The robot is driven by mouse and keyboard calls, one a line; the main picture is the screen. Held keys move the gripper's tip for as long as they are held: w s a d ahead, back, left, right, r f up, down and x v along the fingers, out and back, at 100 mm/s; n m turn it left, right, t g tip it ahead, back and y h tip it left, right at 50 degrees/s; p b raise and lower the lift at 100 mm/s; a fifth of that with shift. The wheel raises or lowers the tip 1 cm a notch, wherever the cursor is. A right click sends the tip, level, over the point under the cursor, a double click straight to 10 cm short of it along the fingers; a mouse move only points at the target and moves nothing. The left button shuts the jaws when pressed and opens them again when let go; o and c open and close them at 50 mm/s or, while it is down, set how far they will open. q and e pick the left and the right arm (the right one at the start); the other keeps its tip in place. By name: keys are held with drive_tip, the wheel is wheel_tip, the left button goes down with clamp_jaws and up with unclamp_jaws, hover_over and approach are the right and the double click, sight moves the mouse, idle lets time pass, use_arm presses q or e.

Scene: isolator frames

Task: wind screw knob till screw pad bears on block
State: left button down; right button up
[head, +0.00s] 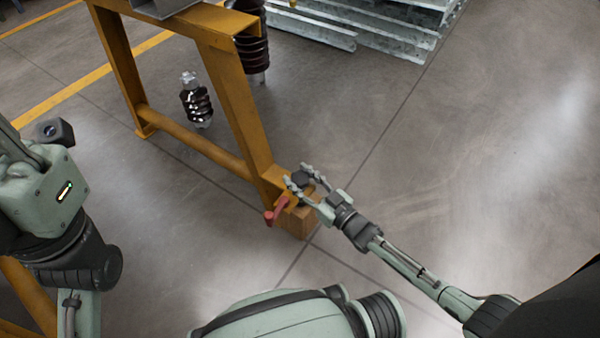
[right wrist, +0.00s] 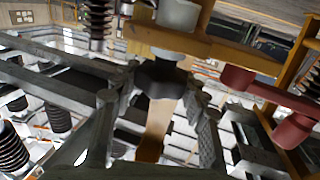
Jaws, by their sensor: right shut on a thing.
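The dark screw knob (head: 303,178) sits at the foot of the orange frame's near leg. It also shows in the right wrist view (right wrist: 160,78), below a pale cylindrical part. My right gripper (head: 305,186) is shut on the knob, one finger on each side of it. A wooden block (head: 297,224) stands on the floor under the foot; a brown strip of wood (right wrist: 154,132) shows below the knob in the right wrist view. The screw pad cannot be made out, so any gap to the block is hidden. My left arm is at the left edge; its fingers are not seen.
A red handle (head: 275,212) sticks out beside the foot, close to my right gripper. The orange frame (head: 238,115) rises behind. A ribbed dark insulator (head: 196,101) is by the frame. Galvanised steel lengths (head: 375,35) lie at the back. The floor on the right is clear.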

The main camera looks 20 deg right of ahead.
sight(300, 177)
drive_tip(key=shift+m+t+h, duration=0.4)
drive_tip(key=shift+m+h, duration=0.3)
drive_tip(key=shift+h, duration=0.4)
drive_tip(key=shift+h, duration=0.3)
drive_tip(key=o, duration=1.2)
drive_tip(key=shift+r, duration=0.1)
wheel_tip(300, 177, up, 10)
drive_tip(key=shift+f, duration=0.1)
